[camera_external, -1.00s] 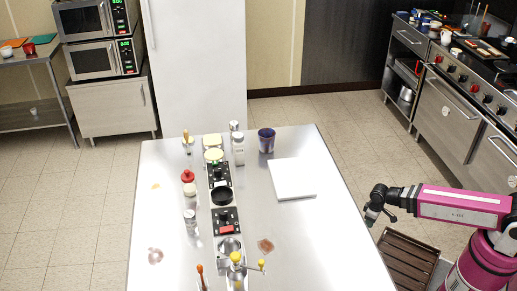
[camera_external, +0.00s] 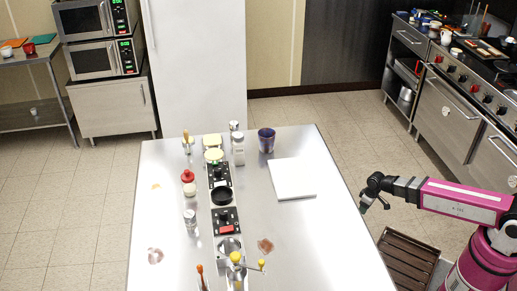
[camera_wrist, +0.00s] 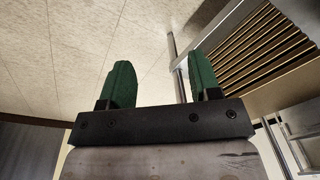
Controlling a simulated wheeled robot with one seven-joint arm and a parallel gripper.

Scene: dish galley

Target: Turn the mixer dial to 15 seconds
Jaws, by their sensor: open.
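My gripper (camera_external: 375,206) is off the right edge of the steel table (camera_external: 320,240) in the external view. It is open and empty. In the wrist view its two green fingers (camera_wrist: 160,85) stand apart with only floor and a slatted rack behind them. Two black control panels stand in the row along the middle of the table, a rear panel (camera_external: 218,172) and a front panel (camera_external: 226,216) with a red part. They are well to the left of my gripper. Dial markings are too small to read, and I cannot tell which control is the mixer dial.
A white board (camera_external: 293,178) lies between the panels and my gripper. A dark cup (camera_external: 266,140), a red-topped bottle (camera_external: 188,182), a shaker (camera_external: 190,219) and yellow-knobbed taps (camera_external: 236,258) stand on the table. A brown slatted rack (camera_external: 408,262) is low at right. The table's right side is mostly clear.

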